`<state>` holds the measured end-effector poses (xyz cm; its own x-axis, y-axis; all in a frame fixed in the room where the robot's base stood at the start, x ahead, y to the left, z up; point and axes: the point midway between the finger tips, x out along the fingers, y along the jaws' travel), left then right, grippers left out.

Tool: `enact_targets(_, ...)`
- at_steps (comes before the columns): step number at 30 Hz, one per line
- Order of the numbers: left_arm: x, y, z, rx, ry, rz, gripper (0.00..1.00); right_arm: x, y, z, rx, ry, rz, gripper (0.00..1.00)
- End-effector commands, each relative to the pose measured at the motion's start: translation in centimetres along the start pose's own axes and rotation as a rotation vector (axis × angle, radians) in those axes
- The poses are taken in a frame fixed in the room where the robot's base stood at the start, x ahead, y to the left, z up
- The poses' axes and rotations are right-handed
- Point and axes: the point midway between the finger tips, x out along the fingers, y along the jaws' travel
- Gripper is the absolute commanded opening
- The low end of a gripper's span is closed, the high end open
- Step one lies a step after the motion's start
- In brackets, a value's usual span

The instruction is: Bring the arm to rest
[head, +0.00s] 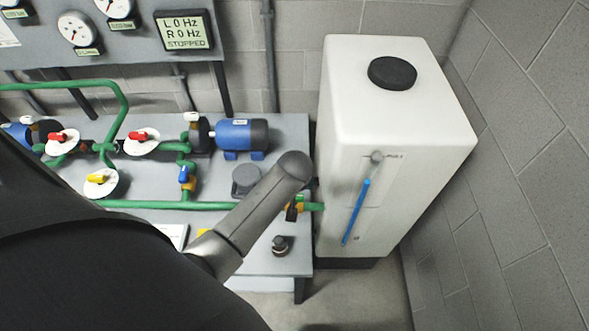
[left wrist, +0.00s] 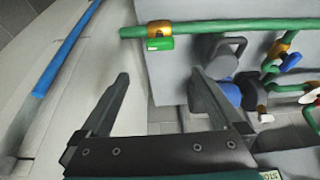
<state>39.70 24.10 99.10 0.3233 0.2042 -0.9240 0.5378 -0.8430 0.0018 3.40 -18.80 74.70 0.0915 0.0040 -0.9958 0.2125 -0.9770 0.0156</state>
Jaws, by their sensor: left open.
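My left gripper (left wrist: 160,74) shows in the left wrist view with its two dark fingers wide apart and nothing between them. Its fingers point toward the green pipe (left wrist: 220,28) and the valve with a green handle (left wrist: 160,43), with a visible gap before them. In the head view a grey link of my left arm (head: 247,210) reaches over the right end of the bench toward the white tank. My right gripper is in neither view.
The white tank (head: 400,120) with a blue level tube (head: 356,212) stands right of the bench (head: 272,262). A panel display (head: 185,31) reads STOPPED. Block walls close the right side.

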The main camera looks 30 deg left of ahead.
Motion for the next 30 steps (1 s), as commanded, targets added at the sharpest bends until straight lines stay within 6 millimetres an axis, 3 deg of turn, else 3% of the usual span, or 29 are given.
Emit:
enact_targets(16,-0.1,0.0,0.1,0.002,-0.001,0.000,1.00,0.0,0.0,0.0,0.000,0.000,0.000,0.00)
enact_targets(20,-0.7,-0.2,0.9,0.036,-0.006,0.008,1.00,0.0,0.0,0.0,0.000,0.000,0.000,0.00)
enact_targets(23,-2.1,-0.4,2.6,0.106,-0.016,0.025,1.00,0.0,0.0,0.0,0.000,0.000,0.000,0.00)
enact_targets(30,-8.0,-1.5,7.9,0.355,-0.046,0.093,1.00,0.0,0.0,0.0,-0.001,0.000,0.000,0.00)
